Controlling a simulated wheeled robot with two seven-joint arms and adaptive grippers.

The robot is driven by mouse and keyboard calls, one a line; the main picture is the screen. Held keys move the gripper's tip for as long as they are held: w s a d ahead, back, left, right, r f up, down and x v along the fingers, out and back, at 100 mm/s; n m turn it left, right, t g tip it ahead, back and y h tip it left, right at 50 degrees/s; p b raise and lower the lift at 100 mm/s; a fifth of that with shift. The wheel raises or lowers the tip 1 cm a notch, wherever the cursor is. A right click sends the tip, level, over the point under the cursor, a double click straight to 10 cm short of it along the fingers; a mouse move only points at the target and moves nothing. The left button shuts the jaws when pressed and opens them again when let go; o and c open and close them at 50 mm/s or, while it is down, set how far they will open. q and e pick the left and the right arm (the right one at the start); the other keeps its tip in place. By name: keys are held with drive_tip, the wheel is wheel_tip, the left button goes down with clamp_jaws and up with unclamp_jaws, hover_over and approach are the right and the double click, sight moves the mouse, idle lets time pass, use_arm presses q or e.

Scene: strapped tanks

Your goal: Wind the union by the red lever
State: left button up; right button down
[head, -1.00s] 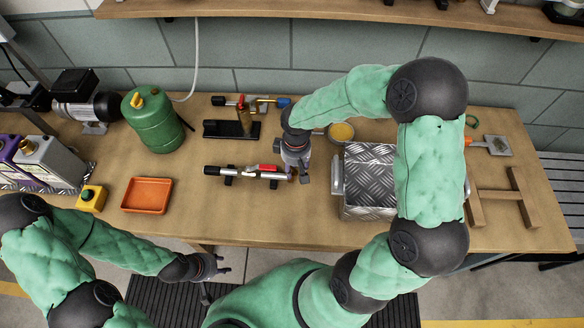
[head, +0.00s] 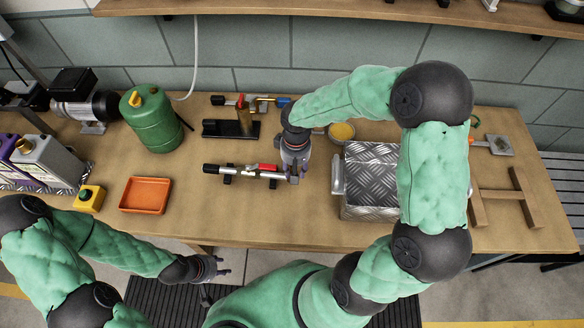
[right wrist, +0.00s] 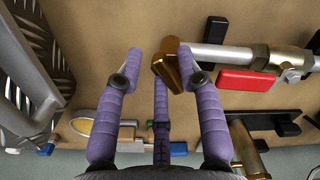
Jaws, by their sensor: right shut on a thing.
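A pipe with a red lever (head: 267,168) lies on supports in the middle of the bench. The same red lever shows in the right wrist view (right wrist: 247,80). At the pipe's right end is a brass union (right wrist: 187,66). My right gripper (head: 294,180) is at that end, and its purple fingers (right wrist: 163,62) are shut on the union. The gripper mostly hides the union in the head view. My left gripper (head: 222,266) is open and empty in front of the bench, far from the pipe.
A second pipe assembly with a blue lever (head: 283,102) lies behind. A metal box (head: 370,190) stands close to the right of my right gripper. An orange tray (head: 146,195) and green canister (head: 152,122) are at left. Bench surface between tray and pipe is clear.

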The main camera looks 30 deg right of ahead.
drive_tip(key=shift+a+f, duration=0.1)
drive_tip(key=shift+f, duration=0.05)
drive_tip(key=shift+m+b, duration=0.3)
drive_tip(key=shift+m, duration=0.6)
drive_tip(key=shift+a+m, duration=0.1)
drive_tip(key=shift+m, duration=0.8)
drive_tip(key=shift+a+m+b, duration=0.1)
drive_tip(key=shift+m+b, duration=0.3)
drive_tip(key=shift+m, duration=0.5)
